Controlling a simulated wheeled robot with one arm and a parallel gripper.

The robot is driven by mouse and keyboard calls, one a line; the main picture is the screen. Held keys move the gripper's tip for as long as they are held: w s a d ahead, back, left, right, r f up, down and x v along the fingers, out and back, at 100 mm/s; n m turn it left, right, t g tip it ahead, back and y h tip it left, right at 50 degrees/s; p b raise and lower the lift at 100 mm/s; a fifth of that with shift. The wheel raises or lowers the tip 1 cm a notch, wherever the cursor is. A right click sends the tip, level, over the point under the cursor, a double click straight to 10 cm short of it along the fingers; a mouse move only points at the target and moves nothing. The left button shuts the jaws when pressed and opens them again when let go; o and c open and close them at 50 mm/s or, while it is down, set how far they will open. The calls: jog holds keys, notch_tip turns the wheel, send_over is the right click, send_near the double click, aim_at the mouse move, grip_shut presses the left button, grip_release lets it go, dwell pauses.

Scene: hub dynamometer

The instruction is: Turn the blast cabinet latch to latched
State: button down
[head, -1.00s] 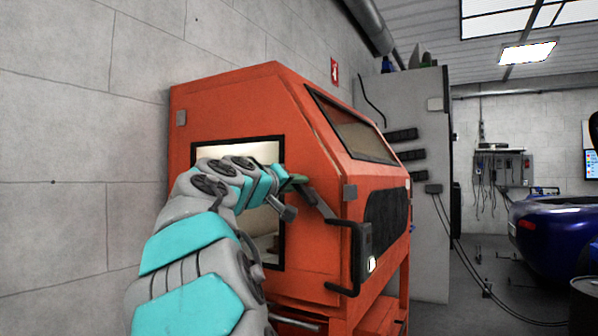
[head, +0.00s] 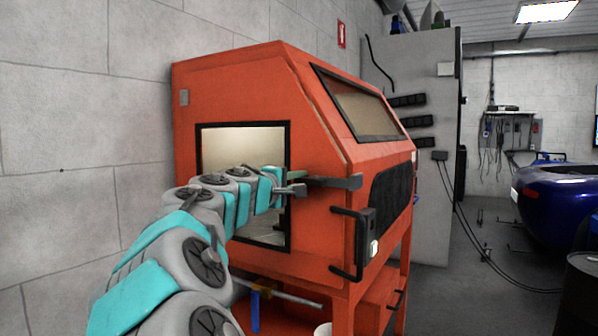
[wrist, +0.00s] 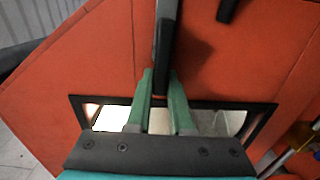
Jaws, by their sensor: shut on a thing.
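The blast cabinet (head: 240,88) is orange, with a lit, black-framed opening in its near side. Its latch (head: 340,182) is a dark grey lever near the cabinet's front edge, looking about level in the head view. My gripper (head: 298,177) is at the lever's left end, in front of the opening. In the wrist view the green fingers (wrist: 162,78) are shut on the end of the dark latch bar (wrist: 166,35), which runs up the picture from between them. My arm hides part of the opening.
A black bent handle (head: 338,270) with a small box stands out just below the latch. A sloped window (head: 357,103) is above it. A grey cabinet (head: 438,220) stands behind, and a blue car (head: 550,205) is at the right.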

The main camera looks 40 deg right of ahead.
jog(key=shift+n, duration=0.3)
jog(key=c, duration=0.8)
grip_release()
jog(key=shift+f, duration=0.1)
jog(key=v, duration=0.7)
jog(key=shift+s+a, duration=0.15)
jog(key=shift+a, duration=0.2)
